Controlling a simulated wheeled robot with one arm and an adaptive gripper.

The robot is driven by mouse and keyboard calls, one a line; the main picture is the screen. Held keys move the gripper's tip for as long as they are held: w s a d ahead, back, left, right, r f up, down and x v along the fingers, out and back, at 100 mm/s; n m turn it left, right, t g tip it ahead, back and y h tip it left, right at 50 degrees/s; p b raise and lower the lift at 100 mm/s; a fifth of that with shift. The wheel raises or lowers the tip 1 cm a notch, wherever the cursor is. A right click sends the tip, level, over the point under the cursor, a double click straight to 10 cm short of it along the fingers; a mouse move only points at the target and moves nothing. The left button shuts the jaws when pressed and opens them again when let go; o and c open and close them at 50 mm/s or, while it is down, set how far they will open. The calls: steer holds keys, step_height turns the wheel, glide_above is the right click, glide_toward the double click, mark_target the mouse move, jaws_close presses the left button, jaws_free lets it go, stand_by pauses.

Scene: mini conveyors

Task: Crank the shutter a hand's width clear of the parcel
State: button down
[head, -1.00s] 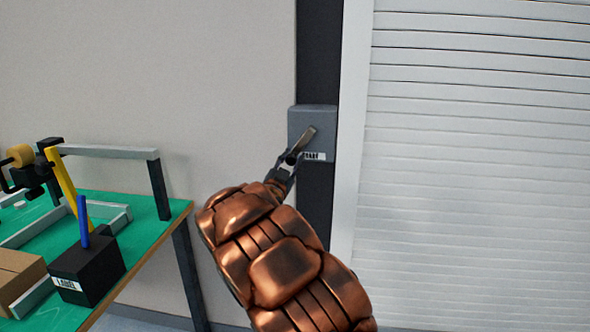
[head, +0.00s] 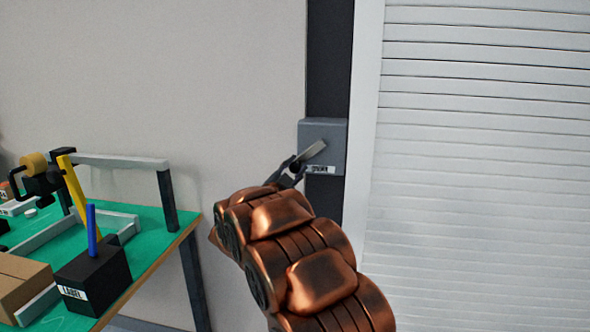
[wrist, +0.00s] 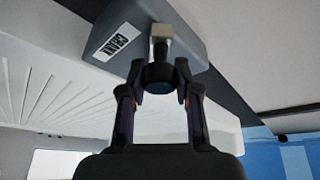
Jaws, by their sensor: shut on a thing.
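The crank box (head: 335,135) is grey with a label and sits on a dark upright post beside the shutter. Its metal crank arm (head: 314,150) slants up to the right from the dark knob. My gripper (head: 294,168) is shut on the crank knob (wrist: 160,74); in the wrist view the two fingers (wrist: 160,92) hold it from either side. The white slatted shutter (head: 480,150) fills the right of the head view; its lower edge is out of frame there. No parcel can be made out by the shutter.
A green-topped table (head: 150,228) stands at left with a yellow bar (head: 73,195), a black label box (head: 95,275) holding a blue stick, and a cardboard box (head: 20,285). The wall between table and post is bare.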

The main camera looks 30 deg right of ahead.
steer(key=shift+r, duration=0.15)
steer(key=c, duration=0.8)
jaws_free()
steer(key=v, duration=1.2)
